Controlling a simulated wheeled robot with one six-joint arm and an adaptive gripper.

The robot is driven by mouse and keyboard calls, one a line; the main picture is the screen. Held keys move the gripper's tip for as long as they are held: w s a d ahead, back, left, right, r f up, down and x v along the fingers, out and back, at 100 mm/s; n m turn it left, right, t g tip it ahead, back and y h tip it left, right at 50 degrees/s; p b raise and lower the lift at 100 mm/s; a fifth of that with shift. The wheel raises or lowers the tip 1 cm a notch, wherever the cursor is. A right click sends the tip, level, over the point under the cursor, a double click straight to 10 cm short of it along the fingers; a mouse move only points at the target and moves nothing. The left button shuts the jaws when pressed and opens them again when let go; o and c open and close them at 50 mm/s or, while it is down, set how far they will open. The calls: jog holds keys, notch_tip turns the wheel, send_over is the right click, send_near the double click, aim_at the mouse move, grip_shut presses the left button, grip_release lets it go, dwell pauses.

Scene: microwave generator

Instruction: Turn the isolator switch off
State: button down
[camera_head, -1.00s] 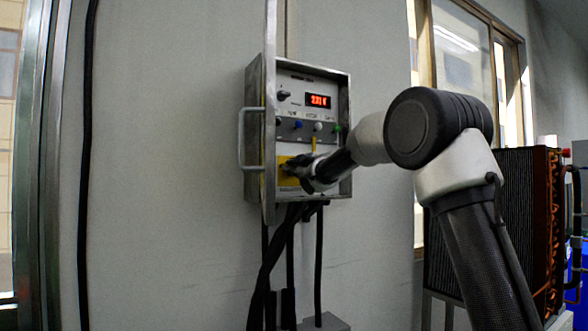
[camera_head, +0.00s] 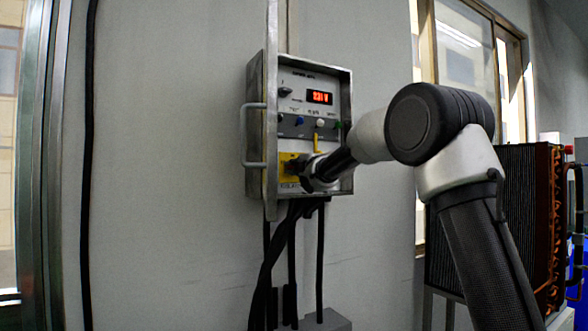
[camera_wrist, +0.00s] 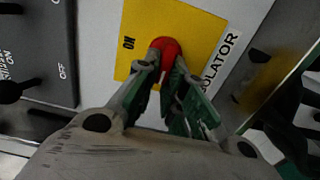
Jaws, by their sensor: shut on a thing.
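The isolator switch is a red knob (camera_wrist: 166,48) on a yellow plate (camera_wrist: 196,25) in the wrist view. The plate carries the word ON left of the knob and the label ISOLATOR to its right. My gripper (camera_wrist: 165,68) has its two fingers closed on either side of the red knob, touching it. In the head view my gripper (camera_head: 297,168) is at the yellow plate (camera_head: 285,181) low in the wall box and hides the knob.
The open metal control box (camera_head: 347,95) has a lit red display (camera_head: 319,97) and a row of small knobs above the yellow plate. Its handle (camera_head: 244,135) sticks out left. Black cables (camera_head: 290,255) hang below. A finned heat exchanger (camera_head: 530,220) stands right.

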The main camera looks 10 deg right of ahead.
jog(key=shift+f, duration=0.1)
jog(key=c, duration=1.5)
grip_release()
jog(key=v, duration=1.2)
